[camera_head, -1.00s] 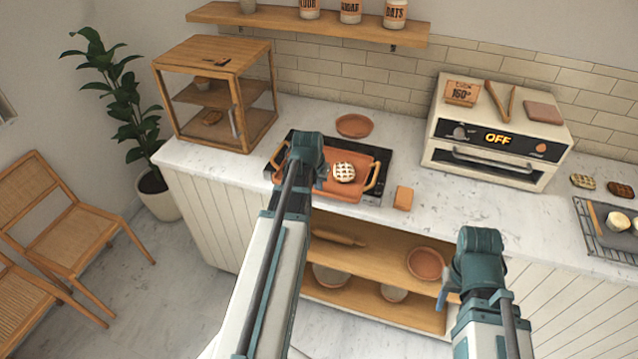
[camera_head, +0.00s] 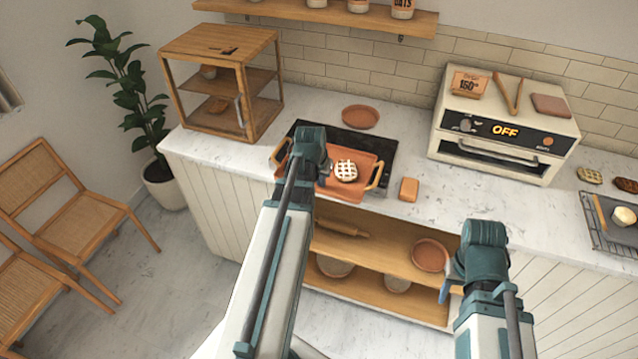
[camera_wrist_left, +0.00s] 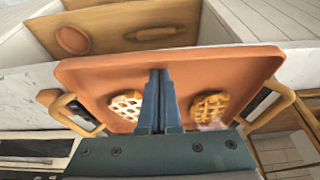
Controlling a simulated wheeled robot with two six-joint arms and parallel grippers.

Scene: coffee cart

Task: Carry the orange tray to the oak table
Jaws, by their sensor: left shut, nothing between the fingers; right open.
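The orange tray (camera_head: 367,163) rests on the black cooktop, with a wooden handle at each end. In the left wrist view the tray (camera_wrist_left: 205,72) holds a pale lattice pastry (camera_wrist_left: 125,106) and a browner one (camera_wrist_left: 210,107). Only the pale pastry (camera_head: 346,171) shows clearly in the head view; my left gripper hides the other. My left gripper (camera_head: 323,175) is shut and empty over the tray's middle, between the pastries, apart from both handles. My right gripper (camera_head: 446,289) is open and empty in front of the counter's lower shelves. I cannot make out an oak table.
An orange block (camera_head: 409,189) lies right of the cooktop (camera_head: 378,147), and a terracotta plate (camera_head: 360,117) lies behind it. A wooden cabinet (camera_head: 222,85) stands left and an oven (camera_head: 505,135) right. Chairs (camera_head: 85,215) stand on the floor at left.

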